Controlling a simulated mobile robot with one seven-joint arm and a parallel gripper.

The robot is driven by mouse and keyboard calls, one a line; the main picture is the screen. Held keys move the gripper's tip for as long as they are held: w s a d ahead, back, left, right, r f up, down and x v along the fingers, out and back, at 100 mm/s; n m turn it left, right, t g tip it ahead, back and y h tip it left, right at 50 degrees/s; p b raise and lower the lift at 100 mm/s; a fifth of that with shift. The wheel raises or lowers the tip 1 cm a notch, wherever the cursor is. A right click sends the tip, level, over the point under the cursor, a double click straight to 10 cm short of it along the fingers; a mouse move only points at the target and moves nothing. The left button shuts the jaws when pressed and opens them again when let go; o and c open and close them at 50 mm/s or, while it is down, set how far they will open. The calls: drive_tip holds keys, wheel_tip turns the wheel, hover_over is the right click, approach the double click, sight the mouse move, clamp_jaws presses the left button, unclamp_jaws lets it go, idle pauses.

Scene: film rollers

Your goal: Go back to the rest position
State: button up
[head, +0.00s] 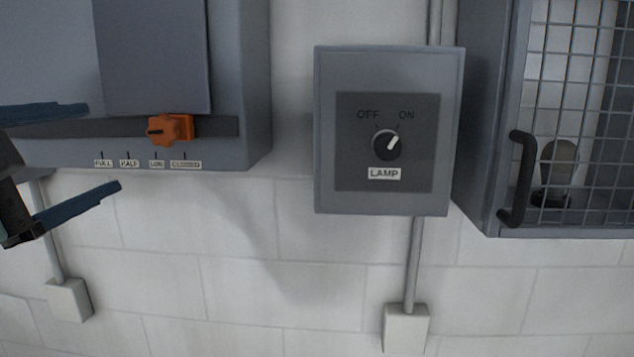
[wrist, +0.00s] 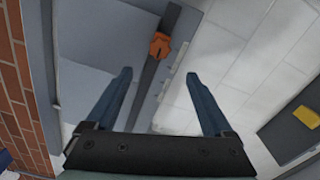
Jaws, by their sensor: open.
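My gripper (head: 104,148) is at the left edge of the head view, its two blue fingers apart and nothing between them. In the wrist view my gripper (wrist: 160,90) is also open and empty. An orange slider knob (head: 170,129) sits on a dark horizontal track of the grey box at the left, near the label that reads LOW or similar. The knob (wrist: 160,45) shows beyond the fingertips in the wrist view, apart from them. The lamp switch box (head: 388,195) has a round knob (head: 386,145) whose pointer is turned toward ON.
A grey cabinet with a wire mesh door (head: 590,100) and a black handle (head: 519,180) is at the right, with a bulb inside. Conduits run down to small wall boxes (head: 406,330). The white block wall below is clear. A brick surface (wrist: 15,100) shows at left in the wrist view.

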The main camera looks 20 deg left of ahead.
drive_tip(key=w+d+f+m+t+y+b, duration=0.1)
drive_tip(key=w+d+f+m+t+b, duration=0.15)
drive_tip(key=d+m+b, duration=0.5)
drive_tip(key=w+d+f+m+t+y+b, duration=0.1)
drive_tip(key=w+d+f+m+t+b, duration=0.25)
drive_tip(key=d, duration=0.65)
drive_tip(key=s+d+f+m+t+h+b, duration=0.1)
drive_tip(key=s+d+m+t+h+b, duration=0.1)
drive_tip(key=d+m, duration=0.4)
drive_tip(key=s+d+f+m+t+h+b, duration=0.1)
drive_tip(key=s+d+m+h, duration=0.3)
drive_tip(key=d, duration=0.5)
drive_tip(key=m+b, duration=0.1)
drive_tip(key=m, duration=0.1)
drive_tip(key=shift+m+t+b, duration=0.4)
